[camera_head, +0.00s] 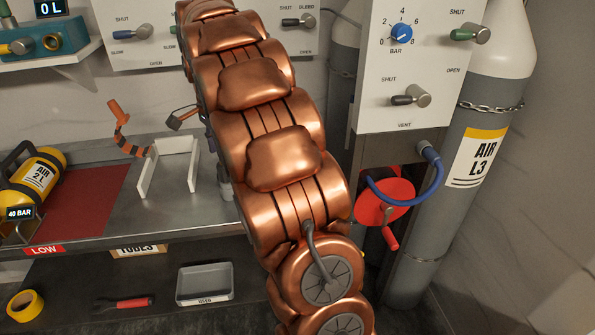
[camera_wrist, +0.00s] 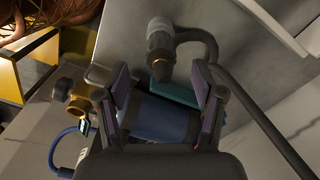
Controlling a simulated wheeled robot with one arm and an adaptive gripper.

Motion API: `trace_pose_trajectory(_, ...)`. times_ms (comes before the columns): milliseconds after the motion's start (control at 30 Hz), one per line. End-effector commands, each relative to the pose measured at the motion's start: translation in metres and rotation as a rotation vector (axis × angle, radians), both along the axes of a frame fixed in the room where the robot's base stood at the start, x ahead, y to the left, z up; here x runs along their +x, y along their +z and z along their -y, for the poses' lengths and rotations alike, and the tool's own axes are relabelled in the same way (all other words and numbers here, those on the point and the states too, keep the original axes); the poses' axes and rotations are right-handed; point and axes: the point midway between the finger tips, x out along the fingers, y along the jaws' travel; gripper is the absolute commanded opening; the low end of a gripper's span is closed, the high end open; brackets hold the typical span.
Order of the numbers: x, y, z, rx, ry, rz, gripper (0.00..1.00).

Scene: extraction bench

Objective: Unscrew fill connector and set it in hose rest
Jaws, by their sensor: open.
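In the wrist view my gripper (camera_wrist: 170,92) is open, its two dark fingers apart. Between and beyond them lies a blue cylindrical body (camera_wrist: 165,122) with a teal part (camera_wrist: 178,92) behind it. A grey connector (camera_wrist: 160,38) with a dark hose (camera_wrist: 240,95) stands beyond the fingertips, not between them; it looks like the fill connector, but I cannot be sure. A brass valve fitting (camera_wrist: 80,103) is just left of the left finger. In the head view my copper-coloured arm hides the gripper and the connector. I cannot clearly identify the hose rest.
In the head view a white bracket (camera_head: 146,179) stands on the bench left of my arm. A yellow air cylinder (camera_head: 42,178) is by a red mat (camera_head: 85,203). A red handwheel (camera_head: 385,203), blue hose (camera_head: 436,180) and grey cylinder (camera_head: 440,200) are at right.

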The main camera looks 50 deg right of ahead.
Motion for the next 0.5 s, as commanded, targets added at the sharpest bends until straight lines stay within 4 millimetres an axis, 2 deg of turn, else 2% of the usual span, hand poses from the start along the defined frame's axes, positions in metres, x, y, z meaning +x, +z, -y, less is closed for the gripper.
trace_pose_trajectory(233, 0.001, 0.035, 0.001, -0.003, 0.001, 0.006, 0.68)
trace_pose_trajectory(500, 0.001, 0.057, 0.000, -0.002, 0.001, 0.003, 0.68)
